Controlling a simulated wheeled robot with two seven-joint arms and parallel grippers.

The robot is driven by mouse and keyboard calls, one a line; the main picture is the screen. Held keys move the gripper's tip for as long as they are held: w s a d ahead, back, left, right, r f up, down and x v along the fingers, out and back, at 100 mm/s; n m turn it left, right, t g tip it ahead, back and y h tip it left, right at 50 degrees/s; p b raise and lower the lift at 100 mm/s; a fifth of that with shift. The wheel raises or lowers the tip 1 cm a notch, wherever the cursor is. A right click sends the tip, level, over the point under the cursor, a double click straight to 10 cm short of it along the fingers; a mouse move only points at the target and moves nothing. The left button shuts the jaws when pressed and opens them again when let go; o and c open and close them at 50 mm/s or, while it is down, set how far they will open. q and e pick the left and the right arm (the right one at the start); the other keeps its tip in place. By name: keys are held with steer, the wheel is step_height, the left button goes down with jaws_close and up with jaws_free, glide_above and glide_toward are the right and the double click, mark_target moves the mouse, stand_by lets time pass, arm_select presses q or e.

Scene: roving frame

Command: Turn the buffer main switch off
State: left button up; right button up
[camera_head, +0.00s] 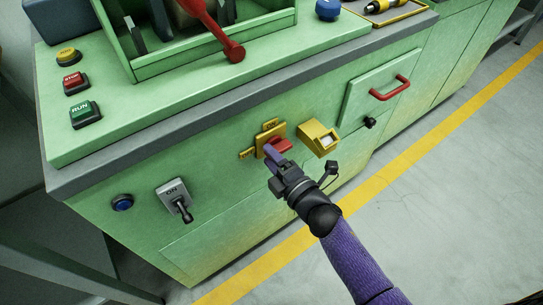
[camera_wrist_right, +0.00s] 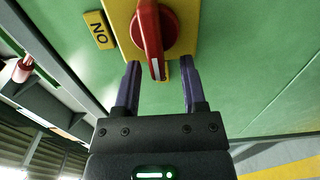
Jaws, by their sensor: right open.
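The red rotary switch (camera_head: 280,146) sits on a yellow plate (camera_head: 263,139) on the front of the green cabinet, with small yellow labels at its top and left. In the right wrist view the red knob (camera_wrist_right: 152,32) shows close up, with a white line on its handle and an ON label (camera_wrist_right: 98,30) beside the plate. My right gripper (camera_head: 272,160) is open just in front of the switch. In the wrist view its fingers (camera_wrist_right: 160,68) stand on either side of the handle's lower end; I cannot tell if they touch it. My left gripper is not in view.
A grey ON toggle (camera_head: 174,199) and a blue button (camera_head: 122,203) are left of the switch. A yellow box (camera_head: 319,138) is close on its right, then a drawer with a red handle (camera_head: 390,89). RUN (camera_head: 85,114) and red (camera_head: 75,82) buttons are on top.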

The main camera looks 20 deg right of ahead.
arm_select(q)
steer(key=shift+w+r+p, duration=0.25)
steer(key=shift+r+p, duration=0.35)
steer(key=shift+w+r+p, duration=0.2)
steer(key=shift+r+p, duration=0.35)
arm_select(e)
steer(key=v, duration=0.9)
steer(key=shift+s, duration=0.3)
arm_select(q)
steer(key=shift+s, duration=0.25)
arm_select(e)
steer(key=shift+d+r, duration=0.1)
